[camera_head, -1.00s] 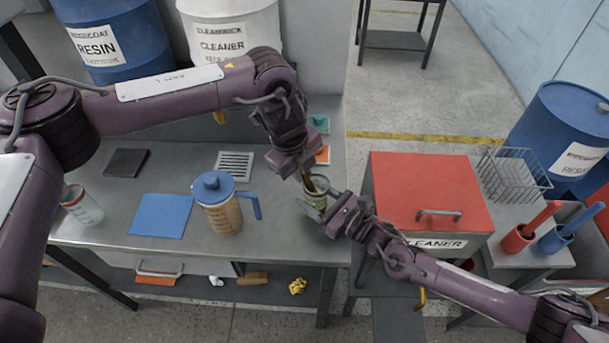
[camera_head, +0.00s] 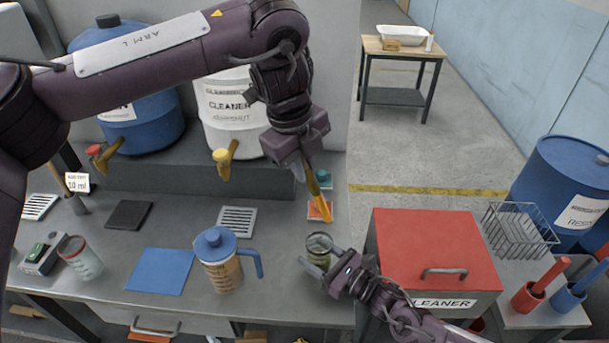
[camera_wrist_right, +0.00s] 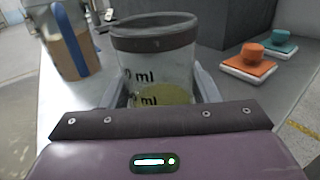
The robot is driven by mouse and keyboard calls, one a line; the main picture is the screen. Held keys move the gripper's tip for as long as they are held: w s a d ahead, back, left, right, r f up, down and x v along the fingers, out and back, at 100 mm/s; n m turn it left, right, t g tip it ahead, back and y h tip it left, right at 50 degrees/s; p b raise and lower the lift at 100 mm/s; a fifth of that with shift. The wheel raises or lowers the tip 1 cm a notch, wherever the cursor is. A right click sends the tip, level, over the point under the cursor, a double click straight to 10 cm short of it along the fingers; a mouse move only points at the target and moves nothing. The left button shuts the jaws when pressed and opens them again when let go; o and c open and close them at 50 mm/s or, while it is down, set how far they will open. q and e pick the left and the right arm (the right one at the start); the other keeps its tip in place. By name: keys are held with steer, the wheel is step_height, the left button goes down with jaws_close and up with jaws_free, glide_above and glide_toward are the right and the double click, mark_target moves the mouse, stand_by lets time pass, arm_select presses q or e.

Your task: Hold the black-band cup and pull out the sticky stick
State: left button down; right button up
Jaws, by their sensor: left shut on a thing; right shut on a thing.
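The black-band cup (camera_head: 319,247) stands upright at the right part of the grey bench. My right gripper (camera_head: 327,265) is shut on it from the front right. In the right wrist view the cup (camera_wrist_right: 153,62) shows a dark rim band, "ml" marks and a little yellowish liquid, between the two fingers (camera_wrist_right: 160,95). My left gripper (camera_head: 305,172) is above and behind the cup, shut on the stick (camera_head: 318,190), a yellow-brown stick hanging down, tilted. The stick's lower end is above the cup's rim in the picture and looks clear of it.
A blue-lidded jug (camera_head: 222,265) stands left of the cup, with a blue mat (camera_head: 160,270) beyond it. A red-topped cleaner box (camera_head: 435,245) is close on the right. Orange (camera_head: 320,211) and teal pieces lie behind the cup. Drums stand at the back.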

steer(key=o, duration=1.1)
steer(key=v, duration=1.2)
steer(key=shift+d, duration=0.1)
